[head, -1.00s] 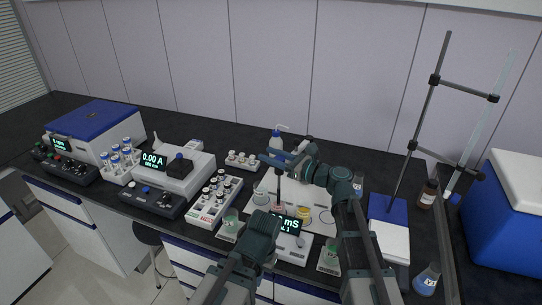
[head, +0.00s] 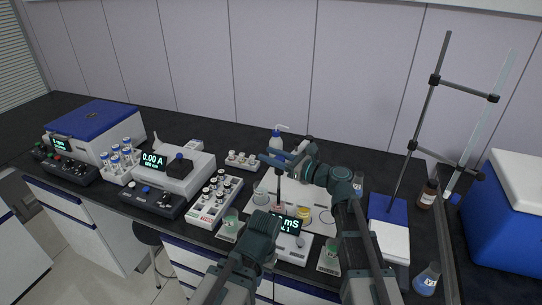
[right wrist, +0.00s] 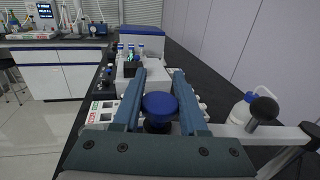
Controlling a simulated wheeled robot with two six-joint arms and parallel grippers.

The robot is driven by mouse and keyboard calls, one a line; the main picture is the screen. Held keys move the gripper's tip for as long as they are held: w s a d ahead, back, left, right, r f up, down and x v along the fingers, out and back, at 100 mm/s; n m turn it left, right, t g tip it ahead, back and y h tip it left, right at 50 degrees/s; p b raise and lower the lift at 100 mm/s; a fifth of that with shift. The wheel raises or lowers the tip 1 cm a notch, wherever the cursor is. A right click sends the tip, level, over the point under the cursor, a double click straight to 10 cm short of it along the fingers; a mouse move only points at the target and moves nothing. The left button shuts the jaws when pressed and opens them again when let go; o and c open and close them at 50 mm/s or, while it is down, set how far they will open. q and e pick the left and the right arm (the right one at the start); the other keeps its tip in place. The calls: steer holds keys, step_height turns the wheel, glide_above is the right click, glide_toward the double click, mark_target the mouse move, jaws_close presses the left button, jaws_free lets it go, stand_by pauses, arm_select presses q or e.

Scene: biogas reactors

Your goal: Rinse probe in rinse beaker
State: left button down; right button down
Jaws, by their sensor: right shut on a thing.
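My right gripper (head: 277,161) is shut on the probe (head: 278,190), which hangs upright below it over the white tray (head: 322,227). In the right wrist view, the probe's round blue cap (right wrist: 160,105) sits between the two blue fingers. The probe's lower end is near the conductivity meter (head: 290,242); whether it is inside a vessel is too small to tell. A yellow-topped cup (head: 304,212) stands just right of the probe. I cannot tell which vessel is the rinse beaker. My left gripper (head: 265,224) is low in front of the meter, its fingers unclear.
A vial rack (head: 216,200) lies to the left. A wash bottle (head: 275,141) stands behind.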

step_height(320, 180, up, 8)
steer(key=p, duration=0.8)
steer(key=shift+c, duration=2.2)
jaws_free()
steer(key=shift+r, duration=0.2)
steer(key=shift+f, duration=0.1)
steer(key=v, duration=1.4)
steer(key=shift+w, duration=0.1)
